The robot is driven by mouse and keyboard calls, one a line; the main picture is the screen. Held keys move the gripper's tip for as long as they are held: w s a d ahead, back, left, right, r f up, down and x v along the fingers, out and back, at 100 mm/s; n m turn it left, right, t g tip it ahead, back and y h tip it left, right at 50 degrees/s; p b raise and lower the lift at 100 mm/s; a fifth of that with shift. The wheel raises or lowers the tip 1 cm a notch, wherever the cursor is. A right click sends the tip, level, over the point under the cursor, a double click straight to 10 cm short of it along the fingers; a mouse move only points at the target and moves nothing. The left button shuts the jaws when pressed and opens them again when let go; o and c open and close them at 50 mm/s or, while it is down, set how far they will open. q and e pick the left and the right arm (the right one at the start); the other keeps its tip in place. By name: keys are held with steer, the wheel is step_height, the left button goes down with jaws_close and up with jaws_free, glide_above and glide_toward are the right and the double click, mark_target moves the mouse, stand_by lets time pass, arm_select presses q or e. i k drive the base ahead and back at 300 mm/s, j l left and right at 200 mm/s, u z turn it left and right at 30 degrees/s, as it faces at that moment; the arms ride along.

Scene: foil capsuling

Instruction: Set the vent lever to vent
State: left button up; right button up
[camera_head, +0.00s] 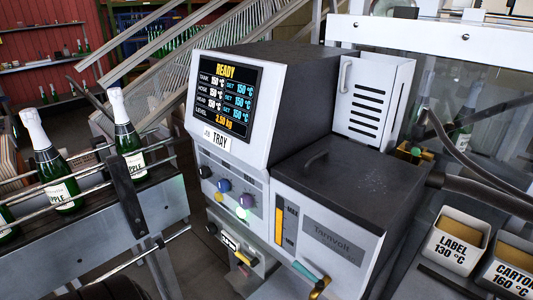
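A grey and white melter machine (345,190) stands in the middle of the camera_head view, its screen (225,95) reading READY. I cannot tell for sure which part is the vent lever. A small yellow-tipped handle (242,258) sits low on the front, beside a small label plate (228,240) too small to read. A teal handle (305,270) with a brass fitting (320,288) is at the bottom edge, partly cut off. Another small brass fitting (413,152) is at the machine's right side. Neither of my grippers shows in this view.
A conveyor (150,210) with rails and foil-topped bottles (126,135) runs along the left. Bins marked LABEL 130 °C (457,250) and CARTON 160 °C (508,278) stand at the lower right. Dark hoses (485,190) leave the machine's right side.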

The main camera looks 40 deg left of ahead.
mark_target(255, 261)
steer(key=u, duration=1.6)
